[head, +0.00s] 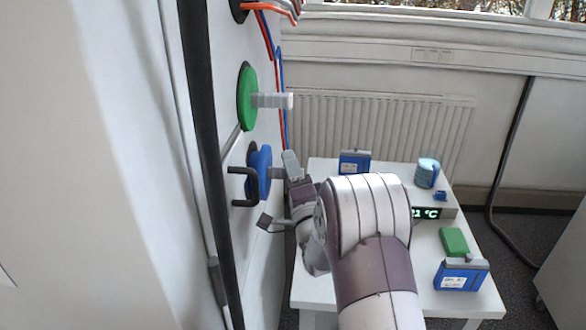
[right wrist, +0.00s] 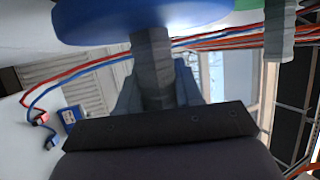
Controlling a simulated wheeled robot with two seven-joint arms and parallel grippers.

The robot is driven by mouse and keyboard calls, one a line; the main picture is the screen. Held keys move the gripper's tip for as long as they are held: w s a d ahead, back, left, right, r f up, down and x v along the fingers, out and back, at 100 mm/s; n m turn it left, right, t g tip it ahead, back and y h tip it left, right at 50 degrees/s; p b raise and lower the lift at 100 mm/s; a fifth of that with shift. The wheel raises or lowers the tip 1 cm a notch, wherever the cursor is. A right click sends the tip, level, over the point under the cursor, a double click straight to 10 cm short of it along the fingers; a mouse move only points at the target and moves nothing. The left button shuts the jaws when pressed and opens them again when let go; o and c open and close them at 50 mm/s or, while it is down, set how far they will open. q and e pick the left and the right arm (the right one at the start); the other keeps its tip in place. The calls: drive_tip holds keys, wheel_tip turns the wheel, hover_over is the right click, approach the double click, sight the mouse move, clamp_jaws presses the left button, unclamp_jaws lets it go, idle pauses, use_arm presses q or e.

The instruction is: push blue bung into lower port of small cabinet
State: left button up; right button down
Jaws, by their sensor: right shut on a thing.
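The blue bung (head: 259,171) is a round blue disc with a grey stem, at the lower port of the white cabinet (head: 232,146). It is close against the cabinet face; I cannot tell how deep it sits. The port itself is hidden behind the disc. My right gripper (head: 285,170) is shut on the stem, on the side away from the cabinet. In the right wrist view the blue bung (right wrist: 146,14) is at the top, with its stem between the fingers (right wrist: 155,88). My left gripper is not in view.
A green bung (head: 247,97) with a grey stem is in the port above. A black handle (head: 234,187) sticks out just beside the blue bung. Red and blue cables (head: 279,75) hang behind. A white table (head: 325,290) holds blue boxes, a green block and a temperature display.

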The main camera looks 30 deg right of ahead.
sight(284, 179)
drive_tip(key=shift+w+a+b, duration=0.35)
drive_tip(key=shift+w+a, duration=0.45)
drive_tip(key=shift+a, duration=0.1)
idle(0.7)
unclamp_jaws()
drive_tip(key=shift+s, duration=0.1)
drive_tip(key=shift+b+v, duration=1.05)
drive_tip(key=shift+v, duration=1.75)
drive_tip(key=shift+b+v, duration=0.75)
drive_tip(key=shift+v, duration=1.95)
